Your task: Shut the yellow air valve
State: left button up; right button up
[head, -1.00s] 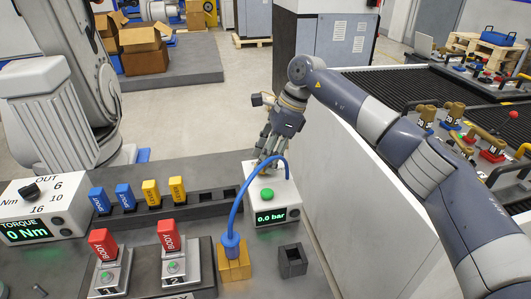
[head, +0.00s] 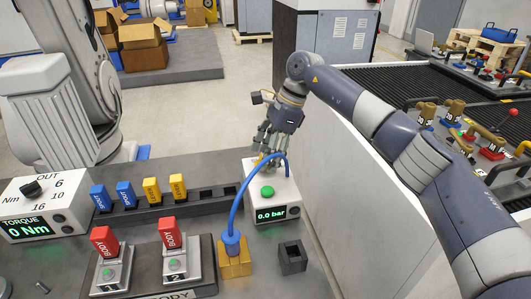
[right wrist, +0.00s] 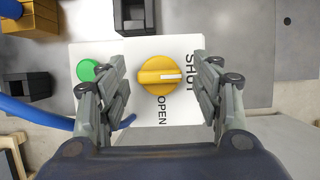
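The yellow air valve (right wrist: 155,75) is a round knob on a white box (head: 284,190). In the right wrist view its white pointer mark points right, toward the word SHUT; the word OPEN is below the knob. The box's display reads 0.0 bar in the head view. My right gripper (head: 266,157) is above the box and hides most of the knob there. In the right wrist view its fingers (right wrist: 160,72) are open, one on each side of the knob, with gaps between. My left gripper is not in view.
A green button (right wrist: 88,70) is on the same box, close to one finger. A blue hose (head: 238,200) arches from a yellow block (head: 235,263) to the box. A rack of blue and yellow pieces (head: 140,213) and a torque unit (head: 40,208) are at left.

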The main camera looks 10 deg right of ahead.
jog(key=shift+r, duration=0.1)
jog(key=v, duration=1.1)
jog(key=shift+d+r, duration=0.25)
jog(key=shift+r, duration=0.1)
